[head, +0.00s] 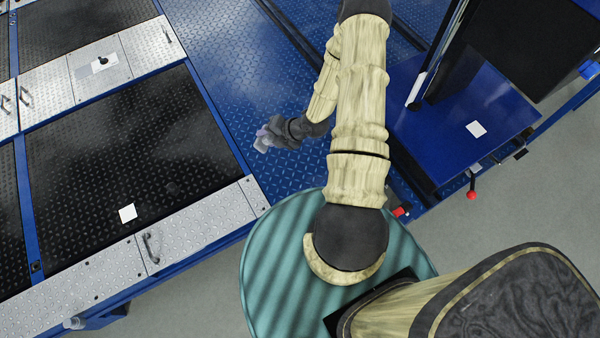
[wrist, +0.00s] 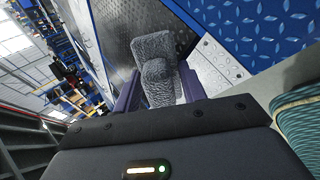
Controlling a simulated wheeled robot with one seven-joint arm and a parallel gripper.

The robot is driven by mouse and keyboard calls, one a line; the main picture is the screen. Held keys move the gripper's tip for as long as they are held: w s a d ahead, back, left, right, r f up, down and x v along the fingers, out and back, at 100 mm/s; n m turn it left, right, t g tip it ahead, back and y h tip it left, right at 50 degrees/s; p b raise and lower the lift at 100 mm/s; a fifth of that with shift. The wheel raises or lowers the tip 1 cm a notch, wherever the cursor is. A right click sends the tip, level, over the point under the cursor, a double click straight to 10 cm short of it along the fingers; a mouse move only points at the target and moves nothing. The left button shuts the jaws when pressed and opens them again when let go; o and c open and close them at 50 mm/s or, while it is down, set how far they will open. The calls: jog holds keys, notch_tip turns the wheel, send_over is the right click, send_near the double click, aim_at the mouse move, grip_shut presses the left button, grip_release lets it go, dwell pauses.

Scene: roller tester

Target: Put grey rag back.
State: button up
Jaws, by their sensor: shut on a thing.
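The grey rag (wrist: 155,50) is a bunched, textured cloth between the two purple fingers of my gripper (wrist: 160,82) in the wrist view. My gripper is shut on it, and the rag sticks out past the fingertips. In the head view my gripper (head: 264,137) is left of my arm, over the blue tread-plate floor of the tester. The rag shows there only as a small pale grey lump (head: 260,145) at the fingertips. I cannot tell its height above the plate.
Black tread plates (head: 120,150) with silver edge strips (head: 190,235) lie at left, bearing a white square card (head: 127,212). A blue flat surface (head: 450,120) with another white card (head: 476,129) is at right, near a red knob (head: 471,195). The blue plate (head: 220,60) beyond my gripper is clear.

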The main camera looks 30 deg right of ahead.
jog(key=d+f+m+g+h+b, duration=0.1)
jog(key=d+f+g+h+b, duration=0.25)
jog(key=f+b, duration=0.4)
jog(key=m+g+h+b, duration=0.2)
jog(key=g+h+b, duration=0.1)
jog(key=b, duration=0.7)
send_over(300, 166)
notch_tip(300, 166, down, 6)
jog(key=shift+r+m+y, duration=0.25)
jog(key=shift+m, duration=0.05)
jog(key=shift+f, duration=0.1)
notch_tip(300, 166, down, 6)
jog(key=shift+d+f+b, duration=0.1)
jog(key=shift+b, duration=0.95)
notch_tip(300, 166, down, 4)
jog(key=shift+r+b, duration=0.1)
jog(key=shift+b, duration=0.8)
jog(key=shift+r, duration=0.1)
